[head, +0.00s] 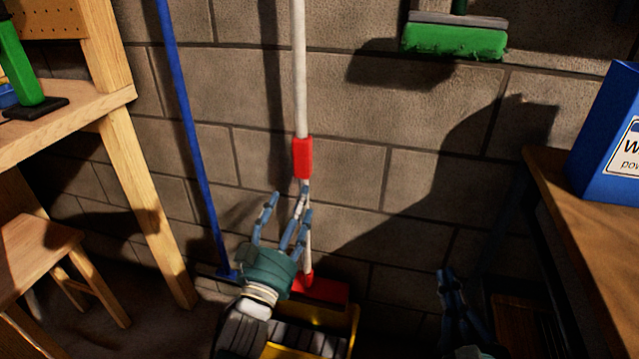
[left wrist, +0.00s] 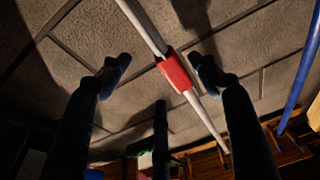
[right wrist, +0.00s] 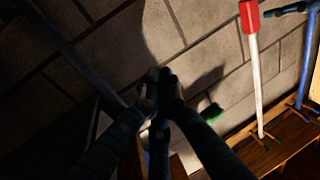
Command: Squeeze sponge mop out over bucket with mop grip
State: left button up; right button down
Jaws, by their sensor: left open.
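The sponge mop has a white pole (head: 299,70) with a red grip (head: 302,158) and a red head (head: 320,289). It stands upright, its head at the yellow bucket (head: 352,330); my left arm partly hides the bucket. Whether the head touches the bucket is unclear. My left gripper (head: 283,212) is open at the pole, just below the red grip. In the left wrist view the red grip (left wrist: 173,70) shows between the open fingertips, not clasped. My right gripper (head: 449,280) is low at the right, away from the mop, its fingertips together and empty in the right wrist view (right wrist: 160,80).
A blue pole (head: 190,130) leans on the block wall left of the mop. A green brush (head: 455,40) hangs upper right. A wooden workbench (head: 75,120) and stool (head: 40,245) are left. A table with a blue box (head: 605,135) is right.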

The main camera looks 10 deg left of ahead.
aim_at(304, 161)
pick_arm(q)
jog(key=shift+t, duration=0.8)
jog(key=w+r+b, duration=0.1)
jog(key=w+r, duration=0.2)
jog(key=w, duration=0.1)
jog(key=w+r+b, duration=0.1)
jog(key=w+r, duration=0.2)
jog(key=r, duration=0.1)
jog(key=shift+w+d+r+b, duration=0.1)
jog(key=shift+w+d+b, duration=0.05)
jog(key=shift+w+b, duration=0.25)
jog(key=shift+x, duration=0.8)
pick_arm(e)
jog(key=s+r+t+y, duration=0.1)
jog(key=s+r+t, duration=0.2)
jog(key=r, duration=0.7)
jog(key=shift+d+r+t+y, duration=0.15)
jog(key=shift+d+t+y, duration=0.2)
jog(key=shift+t, duration=0.45)
pick_arm(q)
jog(key=shift+c, duration=0.3)
pick_arm(e)
jog(key=shift+s, duration=0.1)
